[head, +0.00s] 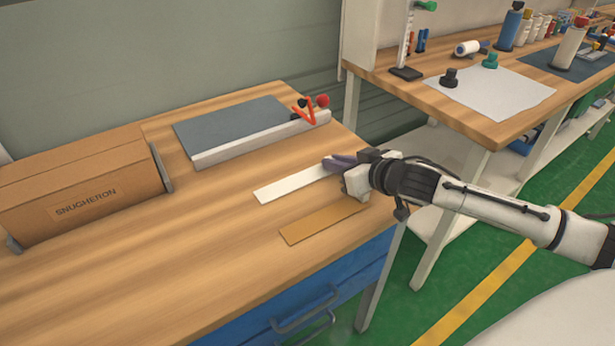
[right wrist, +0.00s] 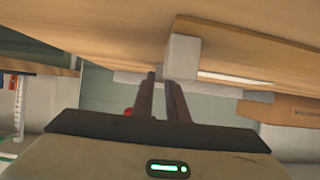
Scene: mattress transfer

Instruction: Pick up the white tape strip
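The white tape strip (head: 290,184) lies flat on the wooden workbench in the head view. Its right end is close to my right gripper (head: 336,163) and partly hidden by it. The gripper's dark fingers stand low over the bench at that end. In the right wrist view the fingers of my right gripper (right wrist: 162,78) are a small gap apart, with nothing clearly held between them. A pale block-like shape (right wrist: 182,56) is right beside the fingertips there; I cannot tell whether it is the strip's end. My left gripper is in neither view.
A brown strip (head: 318,221) lies in front of the white one. A grey board with a white bar and red handle (head: 235,130) sits behind. A cardboard box (head: 85,190) is at the left. The bench's front left is clear. Another table (head: 440,103) stands at right.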

